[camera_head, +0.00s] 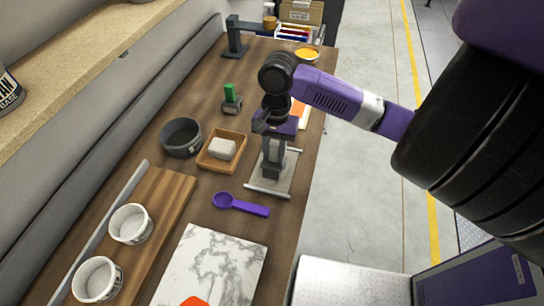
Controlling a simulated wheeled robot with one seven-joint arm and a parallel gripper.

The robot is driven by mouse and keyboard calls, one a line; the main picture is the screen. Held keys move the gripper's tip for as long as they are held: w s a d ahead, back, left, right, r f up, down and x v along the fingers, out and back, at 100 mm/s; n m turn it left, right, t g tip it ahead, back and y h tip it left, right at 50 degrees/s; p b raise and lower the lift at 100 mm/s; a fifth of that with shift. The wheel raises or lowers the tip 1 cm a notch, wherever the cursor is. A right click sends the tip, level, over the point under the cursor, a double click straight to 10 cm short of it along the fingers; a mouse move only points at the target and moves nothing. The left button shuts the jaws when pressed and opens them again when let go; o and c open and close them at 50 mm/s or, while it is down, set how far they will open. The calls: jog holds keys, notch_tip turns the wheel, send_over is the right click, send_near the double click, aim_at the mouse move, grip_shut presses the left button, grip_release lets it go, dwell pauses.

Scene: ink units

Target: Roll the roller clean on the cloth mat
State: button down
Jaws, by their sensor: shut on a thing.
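The grey cloth mat (286,181) lies on the wooden bench near its right edge, with a pale bar along its near end and another along its far end. My gripper (272,172) points down over the left part of the mat. It is shut on the roller, which the fingers and wrist almost wholly hide. I cannot tell whether the roller touches the mat.
Left of the mat are a wooden tray (239,137) with a white block and a dark round bowl (181,138). A purple spoon (241,205) and a marble slab (215,262) lie nearer. A green-topped tool (231,99) stands farther back.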

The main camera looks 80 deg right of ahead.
jog(key=shift+s+d+r, duration=0.1)
jog(key=shift+d, duration=1.8)
notch_tip(320, 180, up, 6)
send_over(271, 169)
jog(key=shift+a+f, duration=0.1)
jog(key=shift+f, duration=2.4)
jog(key=shift+f, duration=0.6)
